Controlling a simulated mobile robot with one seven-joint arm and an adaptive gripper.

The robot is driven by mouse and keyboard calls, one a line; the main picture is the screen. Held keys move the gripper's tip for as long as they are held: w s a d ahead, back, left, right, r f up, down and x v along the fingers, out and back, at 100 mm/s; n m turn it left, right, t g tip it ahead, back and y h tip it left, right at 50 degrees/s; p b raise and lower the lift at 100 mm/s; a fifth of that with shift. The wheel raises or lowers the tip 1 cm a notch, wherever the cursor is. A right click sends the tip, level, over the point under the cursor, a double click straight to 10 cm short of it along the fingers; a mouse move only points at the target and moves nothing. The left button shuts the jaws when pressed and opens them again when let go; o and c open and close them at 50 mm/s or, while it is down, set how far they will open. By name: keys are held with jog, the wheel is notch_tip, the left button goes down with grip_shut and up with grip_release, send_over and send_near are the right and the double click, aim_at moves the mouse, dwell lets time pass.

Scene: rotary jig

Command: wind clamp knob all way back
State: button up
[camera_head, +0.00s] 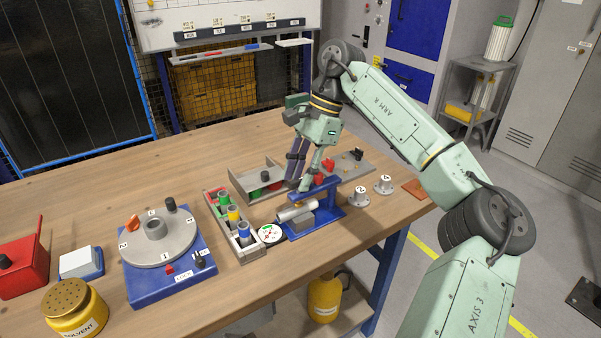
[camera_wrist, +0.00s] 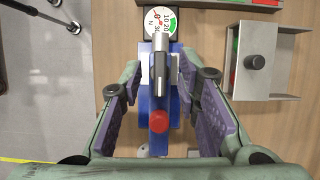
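The clamp is a blue frame (camera_head: 327,211) with a grey cylinder (camera_head: 296,211) along it. A red knob (camera_wrist: 159,121) sits at the clamp, in line with a silver bar (camera_wrist: 161,62) in the wrist view. A round dial gauge (camera_wrist: 160,22) marked N stands at the far end of the bar; it also shows in the head view (camera_head: 270,233). My gripper (camera_wrist: 160,95) is open, with one purple-padded finger on each side of the clamp and the red knob between them, apart from both. In the head view my gripper (camera_head: 299,184) hangs over the clamp and partly hides it.
A blue turntable jig (camera_head: 163,283) is farther left.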

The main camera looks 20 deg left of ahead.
jog(key=v, duration=1.2)
